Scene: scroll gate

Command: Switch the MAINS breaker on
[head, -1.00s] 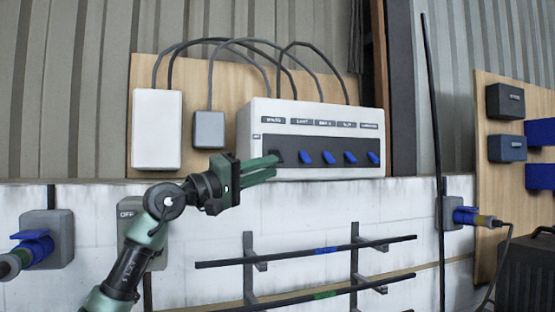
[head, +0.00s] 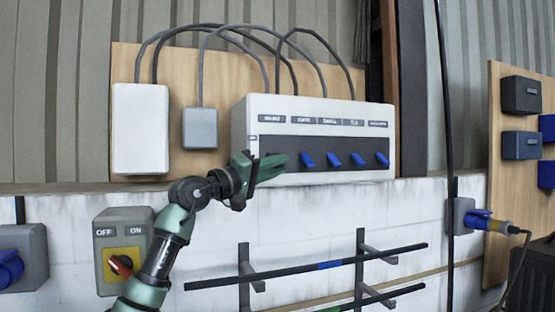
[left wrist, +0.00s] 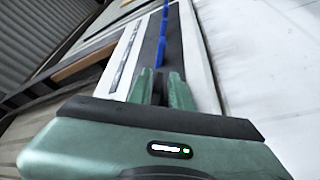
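The white breaker box (head: 240,130) is on a wooden board in the head view, with a dark strip under a row of small labels. The leftmost label (head: 271,119) seems to read MAINS. Its lever is hidden behind my left gripper (head: 284,160), whose green fingers point right across the strip's left end. Whether a lever is in the gap cannot be told. My right gripper is not in view.
A white box (head: 140,128) and a small grey box (head: 200,128) sit left of the breaker box, with cables above. An OFF/ON rotary switch (head: 121,265) is below left. Bars on brackets (head: 330,265) are below. A black pole (head: 447,150) stands to the right.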

